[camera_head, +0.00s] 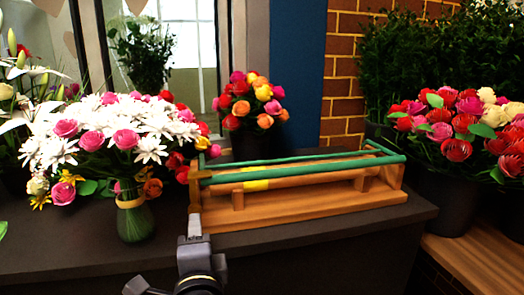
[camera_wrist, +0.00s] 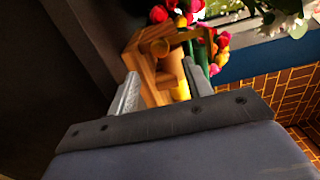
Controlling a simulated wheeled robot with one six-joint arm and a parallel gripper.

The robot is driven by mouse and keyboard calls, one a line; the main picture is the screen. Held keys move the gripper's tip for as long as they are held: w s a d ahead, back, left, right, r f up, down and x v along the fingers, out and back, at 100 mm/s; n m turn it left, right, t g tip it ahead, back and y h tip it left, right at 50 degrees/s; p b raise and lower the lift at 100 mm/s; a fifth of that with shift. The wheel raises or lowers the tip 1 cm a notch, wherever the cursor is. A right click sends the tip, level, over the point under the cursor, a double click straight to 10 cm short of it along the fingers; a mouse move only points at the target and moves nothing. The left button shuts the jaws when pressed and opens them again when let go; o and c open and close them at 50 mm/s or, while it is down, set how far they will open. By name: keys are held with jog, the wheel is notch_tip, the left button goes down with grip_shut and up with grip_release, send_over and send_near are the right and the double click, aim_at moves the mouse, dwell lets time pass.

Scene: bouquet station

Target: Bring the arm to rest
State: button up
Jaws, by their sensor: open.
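My gripper (camera_wrist: 160,80) is open in the wrist view, its two grey fingers apart with nothing seen held between them. Beyond the fingers is the end of a wooden rack (camera_wrist: 145,62). In the head view, part of my arm rises at the bottom centre, just in front of the left end of the wooden rack (camera_head: 330,216). The fingertips are hard to make out there. Green rods (camera_head: 290,160) run along the top of the rack, and a yellow band (camera_head: 256,185) shows below them.
A glass vase (camera_head: 135,221) with white and pink flowers stands left of the rack on the dark counter (camera_head: 80,262). A dark pot of roses (camera_head: 252,145) stands behind the rack. A bucket of red flowers (camera_head: 446,203) is at the right. The front counter strip looks clear.

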aim_at(197, 211)
jog(key=b+x, duration=0.1)
jog(key=x, duration=0.7)
jog(key=shift+w+r, duration=0.1)
jog(key=shift+s+r+n+p, duration=0.2)
jog(key=shift+r+n+p, duration=0.05)
jog(key=shift+n+p, duration=0.95)
jog(key=n+p, duration=0.7)
jog(key=shift+p, duration=0.35)
jog(key=n+p, duration=0.4)
jog(key=p, duration=0.1)
jog(key=shift+a, duration=0.1)
jog(key=n+p, duration=0.4)
jog(key=p, duration=0.3)
jog(key=shift+n, duration=0.3)
jog(key=shift+s+f, duration=0.25)
jog(key=shift+s, duration=0.1)
jog(key=shift+s+r+b, duration=0.1)
jog(key=shift+s+b, duration=0.25)
jog(key=shift+s, duration=0.15)
